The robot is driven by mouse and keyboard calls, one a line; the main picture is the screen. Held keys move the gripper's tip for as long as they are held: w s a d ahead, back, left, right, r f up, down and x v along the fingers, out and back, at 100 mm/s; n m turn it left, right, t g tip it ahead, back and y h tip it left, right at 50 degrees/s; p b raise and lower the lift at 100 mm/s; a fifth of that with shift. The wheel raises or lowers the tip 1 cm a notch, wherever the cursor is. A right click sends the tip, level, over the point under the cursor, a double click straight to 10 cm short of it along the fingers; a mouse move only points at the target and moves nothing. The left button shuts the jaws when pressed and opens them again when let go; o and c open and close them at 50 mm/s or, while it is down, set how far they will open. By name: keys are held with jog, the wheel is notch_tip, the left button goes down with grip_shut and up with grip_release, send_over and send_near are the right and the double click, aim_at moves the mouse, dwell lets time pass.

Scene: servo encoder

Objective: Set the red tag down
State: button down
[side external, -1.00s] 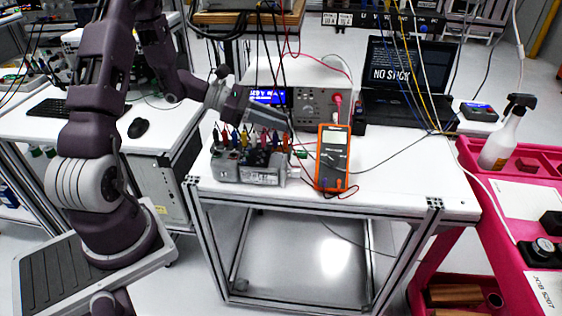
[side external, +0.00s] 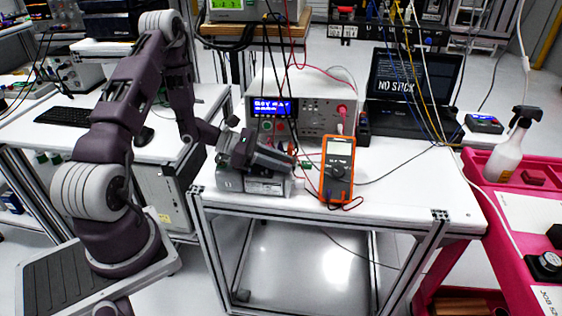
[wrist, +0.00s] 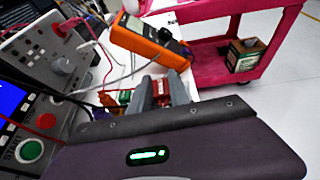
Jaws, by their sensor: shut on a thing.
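In the wrist view, a small red piece (wrist: 160,88), which looks like the red tag, shows between the two grey fingers of my gripper (wrist: 163,91). The fingers are shut on it. In the side view my gripper (side external: 287,160) reaches to the right over the grey servo motor (side external: 262,186), just left of the orange multimeter (side external: 337,170). The tag is too small to make out clearly there. My gripper hides most of the motor's top. I cannot tell whether the tag touches anything below.
The bench instrument (side external: 305,110) with a blue display stands close behind my gripper. Red and black leads run around the multimeter. A green connector (wrist: 126,97) lies close to the fingers. The white table (side external: 410,190) is clear right of the multimeter. A pink cart (side external: 505,225) stands farther right.

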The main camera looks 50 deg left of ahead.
jog(key=shift+f, duration=0.3)
